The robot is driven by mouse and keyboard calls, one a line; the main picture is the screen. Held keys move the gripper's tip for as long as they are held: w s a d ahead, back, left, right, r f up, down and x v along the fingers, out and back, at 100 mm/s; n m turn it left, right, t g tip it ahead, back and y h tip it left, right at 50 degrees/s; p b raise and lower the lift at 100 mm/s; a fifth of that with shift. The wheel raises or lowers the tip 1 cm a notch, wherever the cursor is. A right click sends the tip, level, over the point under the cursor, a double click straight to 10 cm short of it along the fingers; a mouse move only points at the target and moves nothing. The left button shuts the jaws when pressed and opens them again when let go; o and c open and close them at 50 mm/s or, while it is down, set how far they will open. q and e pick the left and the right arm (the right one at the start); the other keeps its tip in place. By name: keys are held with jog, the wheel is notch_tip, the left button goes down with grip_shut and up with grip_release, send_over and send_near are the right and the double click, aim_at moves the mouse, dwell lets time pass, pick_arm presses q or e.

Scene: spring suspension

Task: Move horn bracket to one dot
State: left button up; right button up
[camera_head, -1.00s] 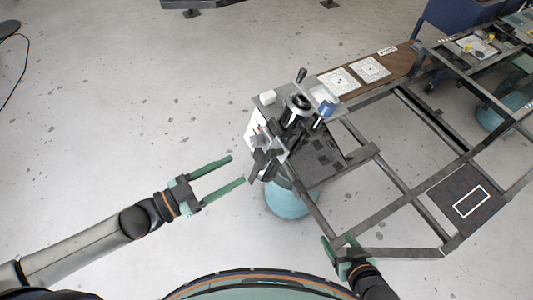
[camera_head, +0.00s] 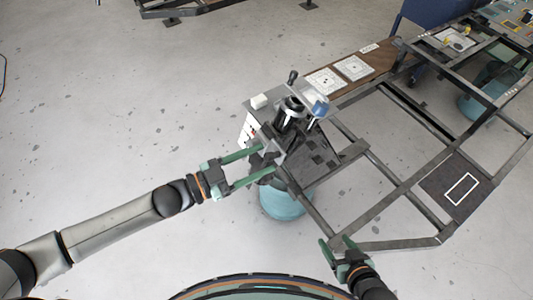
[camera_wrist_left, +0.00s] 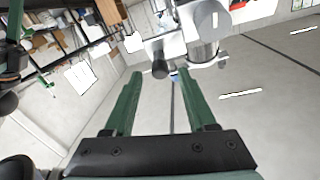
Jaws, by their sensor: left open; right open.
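My left gripper (camera_head: 263,163) is open, its two green fingers reaching either side of a small dark part (camera_head: 264,160) at the left side of the suspension fixture (camera_head: 290,115). This part may be the horn bracket, but I cannot tell for sure. In the left wrist view my gripper (camera_wrist_left: 162,80) is open with nothing clamped; a grey block with a dark round end (camera_wrist_left: 160,67) is beyond the fingertips. Two white marked cards (camera_head: 325,81) (camera_head: 353,67) lie on a brown board; their dots are too small to read. My right gripper (camera_head: 345,250) is open near the frame's front corner.
A grey metal frame (camera_head: 385,205) extends right from the fixture, with open gaps between its bars. A dark panel with a white rectangle outline (camera_head: 440,190) lies at its right. A teal cylinder (camera_head: 287,203) stands below the fixture. The floor at left is clear.

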pick_arm(q)
jog(key=shift+x, duration=1.25)
grip_shut()
dwell(0.5)
